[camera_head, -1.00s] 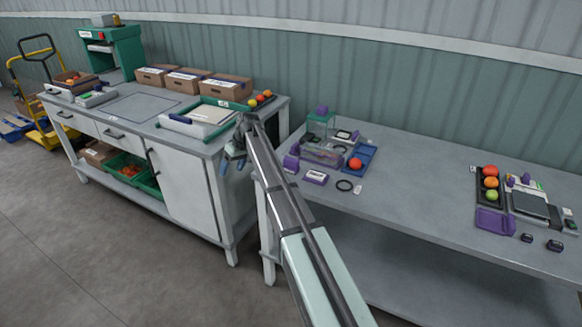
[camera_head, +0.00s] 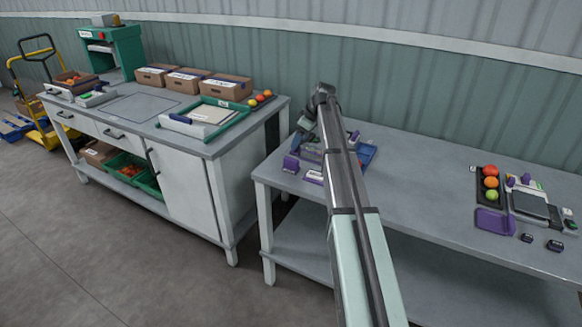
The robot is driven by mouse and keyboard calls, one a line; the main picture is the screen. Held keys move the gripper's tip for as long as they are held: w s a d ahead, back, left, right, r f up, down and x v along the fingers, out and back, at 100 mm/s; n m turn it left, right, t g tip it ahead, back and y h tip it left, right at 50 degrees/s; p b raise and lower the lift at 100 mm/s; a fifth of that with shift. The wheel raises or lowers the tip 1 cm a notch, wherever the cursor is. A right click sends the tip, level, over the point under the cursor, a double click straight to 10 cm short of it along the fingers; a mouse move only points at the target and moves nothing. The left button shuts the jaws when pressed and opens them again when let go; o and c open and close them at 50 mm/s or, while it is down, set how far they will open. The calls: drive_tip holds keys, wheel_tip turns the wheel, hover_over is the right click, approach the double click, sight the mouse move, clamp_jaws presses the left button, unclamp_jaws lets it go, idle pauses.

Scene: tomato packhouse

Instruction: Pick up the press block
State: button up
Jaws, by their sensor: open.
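I cannot tell for sure which thing is the press block. A purple block (camera_head: 291,163) stands at the left end of the right-hand bench, and a low purple-and-white piece (camera_head: 314,177) lies beside it. My gripper (camera_head: 301,137) is small and partly hidden behind my arm. It is open and over the left part of this bench, above and behind these purple pieces. My arm and gripper now cover the green clear-sided box with the purple block on top. I see nothing held.
A blue tray (camera_head: 367,154) shows partly behind my arm. To the right are a dark tray of tomatoes (camera_head: 478,193), a purple tray (camera_head: 496,222) and a scale (camera_head: 530,204). The middle of the bench (camera_head: 425,190) is clear. The left bench (camera_head: 217,148) holds boxes and a green-rimmed tray.

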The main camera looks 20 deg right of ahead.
sight(291, 159)
drive_tip(key=x, duration=0.7)
drive_tip(key=shift+w+a+f, duration=0.1)
drive_tip(key=shift+a+f, duration=0.05)
drive_tip(key=shift+f, duration=0.15)
drive_tip(key=shift+s+x, duration=0.2)
drive_tip(key=shift+x, duration=1.15)
drive_tip(key=shift+s+x, duration=0.2)
drive_tip(key=shift+x, duration=1.1)
drive_tip(key=shift+f, duration=0.1)
drive_tip(key=c, duration=1.2)
wheel_tip(291, 159, up, 10)
